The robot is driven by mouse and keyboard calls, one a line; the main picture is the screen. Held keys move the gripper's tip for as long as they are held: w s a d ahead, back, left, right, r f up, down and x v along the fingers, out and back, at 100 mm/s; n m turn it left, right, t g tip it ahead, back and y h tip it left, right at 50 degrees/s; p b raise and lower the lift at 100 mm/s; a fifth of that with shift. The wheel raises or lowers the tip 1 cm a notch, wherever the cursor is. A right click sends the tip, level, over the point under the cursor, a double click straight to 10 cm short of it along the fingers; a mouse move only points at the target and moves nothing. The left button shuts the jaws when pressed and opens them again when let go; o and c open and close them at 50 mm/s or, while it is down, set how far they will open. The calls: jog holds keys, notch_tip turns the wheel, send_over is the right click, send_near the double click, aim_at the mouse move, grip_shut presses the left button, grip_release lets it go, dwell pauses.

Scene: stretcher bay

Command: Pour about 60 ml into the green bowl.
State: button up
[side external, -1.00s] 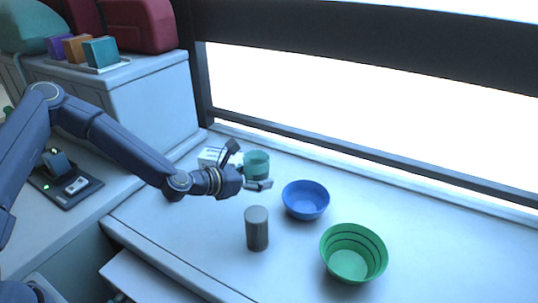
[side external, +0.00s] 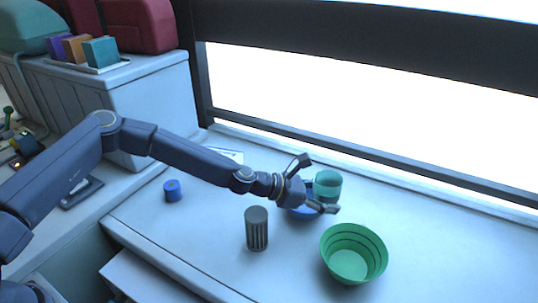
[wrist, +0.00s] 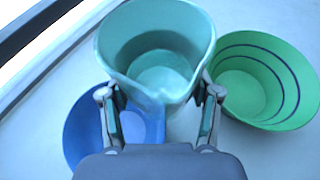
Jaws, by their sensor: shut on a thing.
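My gripper (side external: 310,184) is shut on a teal translucent cup (side external: 328,182), which it holds upright above the blue bowl. In the wrist view the cup (wrist: 152,50) has a spout facing my gripper (wrist: 160,122); a pale teal surface shows inside, and I cannot tell how full it is. The green bowl (side external: 351,270) stands on the counter, to the right of and nearer than the cup. In the wrist view the green bowl (wrist: 290,85) has dark rings inside and looks empty.
The blue bowl (side external: 297,214) is partly hidden behind my gripper. A grey ribbed canister (side external: 257,230) stands left of the green bowl. A small blue cylinder (side external: 173,190) sits farther left. The counter (side external: 440,220) is clear to the right.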

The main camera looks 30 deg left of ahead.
aim_at(334, 200)
jog(key=shift+r, duration=0.1)
jog(key=shift+s+d+r+m+t+y, duration=0.2)
jog(key=shift+s+d+m+t+y, duration=0.15)
jog(key=shift+m, duration=0.3)
jog(key=shift+s+d+r+m+t+y, duration=0.15)
jog(key=shift+s+d+m+y, duration=0.15)
jog(key=shift+m+y, duration=0.25)
jog(key=shift+s+d+r+m+t+y, duration=0.2)
jog(key=shift+r+m, duration=0.15)
jog(key=shift+r, duration=0.15)
jog(key=shift+s+d+r+m+t+y, duration=0.1)
jog(key=shift+d+r+m+t, duration=0.1)
jog(key=shift+r+m, duration=0.2)
jog(key=shift+s+d+r+m+y, duration=0.2)
jog(key=shift+d+r+m+y, duration=0.05)
jog(key=shift+r+m+y, duration=0.1)
jog(key=shift+t, duration=0.3)
jog(key=shift+s+d+f+m+y, duration=0.1)
jog(key=shift+f+m+y, duration=0.2)
jog(key=shift+m, duration=0.3)
jog(key=shift+f+m+t+y+p, duration=0.25)
jog(key=shift+m+t+p, duration=0.15)
jog(key=shift+t, duration=0.1)
jog(key=shift+f+m+t+y+p, duration=0.3)
jog(key=shift+m+t+p, duration=0.15)
jog(key=shift+m, duration=0.35)
jog(key=shift+r+p, duration=0.2)
jog(key=shift+p, duration=0.1)
